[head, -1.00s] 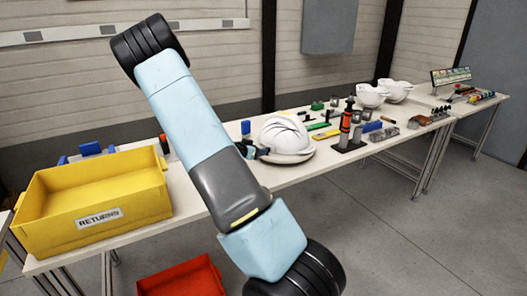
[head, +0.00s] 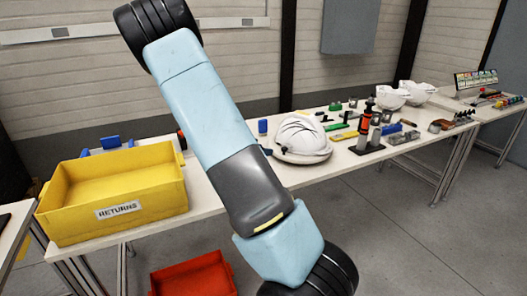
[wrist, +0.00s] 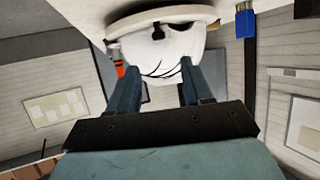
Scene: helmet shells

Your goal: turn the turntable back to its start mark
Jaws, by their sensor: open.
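A white helmet shell (head: 298,133) with dark lines sits on the long table, left of its middle. A pale round rim (head: 303,161) shows under it; I cannot tell turntable from helmet brim there. No start mark can be made out. In the wrist view the helmet (wrist: 165,50) hangs upside down at the top, straight ahead of my gripper (wrist: 150,58). The two fingers are apart, with the shell showing between and beyond them; contact is unclear. In the head view my arm hides most of the gripper.
A yellow RETURNS crate (head: 70,225) stands at the table's left end, and a red bin (head: 190,278) is below. A blue cylinder (head: 263,127) stands behind the helmet, also in the wrist view (wrist: 246,22). Tools and blocks crowd the table (head: 335,172) to the right.

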